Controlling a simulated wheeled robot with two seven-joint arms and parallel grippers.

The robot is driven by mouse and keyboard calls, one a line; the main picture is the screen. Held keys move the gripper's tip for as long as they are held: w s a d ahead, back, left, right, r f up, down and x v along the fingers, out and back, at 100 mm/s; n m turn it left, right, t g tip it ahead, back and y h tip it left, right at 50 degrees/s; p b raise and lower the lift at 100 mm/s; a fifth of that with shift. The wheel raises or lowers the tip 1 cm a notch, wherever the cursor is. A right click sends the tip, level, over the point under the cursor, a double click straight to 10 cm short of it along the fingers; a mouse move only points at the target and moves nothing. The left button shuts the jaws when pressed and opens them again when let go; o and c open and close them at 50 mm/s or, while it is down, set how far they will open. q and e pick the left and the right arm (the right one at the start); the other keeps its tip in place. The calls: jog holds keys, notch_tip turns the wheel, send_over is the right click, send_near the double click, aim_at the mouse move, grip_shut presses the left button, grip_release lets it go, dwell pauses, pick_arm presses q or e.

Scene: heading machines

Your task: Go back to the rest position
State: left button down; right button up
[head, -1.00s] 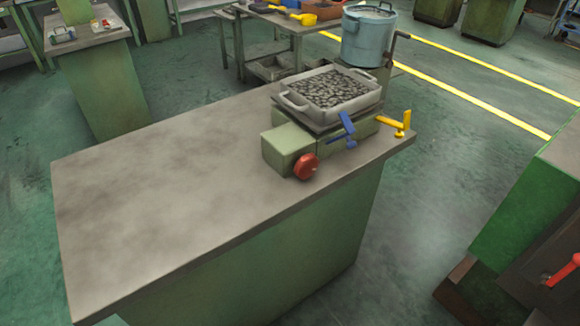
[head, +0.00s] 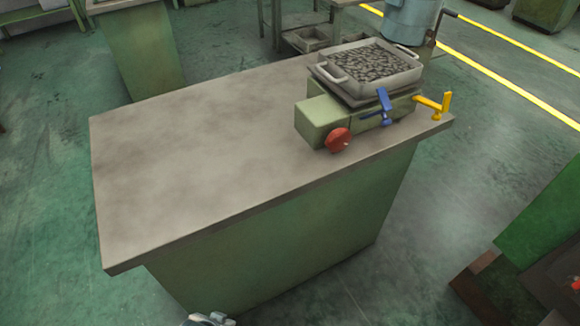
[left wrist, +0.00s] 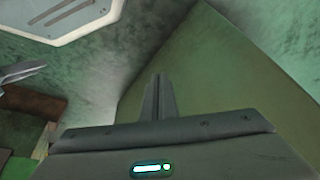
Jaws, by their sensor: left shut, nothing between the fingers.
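My left gripper (head: 208,319) just shows at the bottom edge of the head view, low in front of the green workbench (head: 270,245). In the left wrist view its two fingers (left wrist: 158,92) are together, with nothing between them. The bench's green side panel (left wrist: 225,75) fills the right of that view. I do not make out my right gripper in the head view.
A vise-like machine (head: 320,118) with a red knob (head: 339,139), blue handle (head: 384,105) and yellow handle (head: 435,106) stands on the bench's right end. A tray of dark pieces (head: 345,79) rests on it. The bench's left half is bare.

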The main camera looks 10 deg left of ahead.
pick_arm(q)
notch_tip(320, 180, down, 19)
jog(key=s+d+t, duration=0.1)
jog(key=s, duration=0.2)
jog(key=shift+d+h, duration=0.3)
pick_arm(e)
jog(key=shift+w+r, duration=0.1)
jog(key=shift+w, duration=0.2)
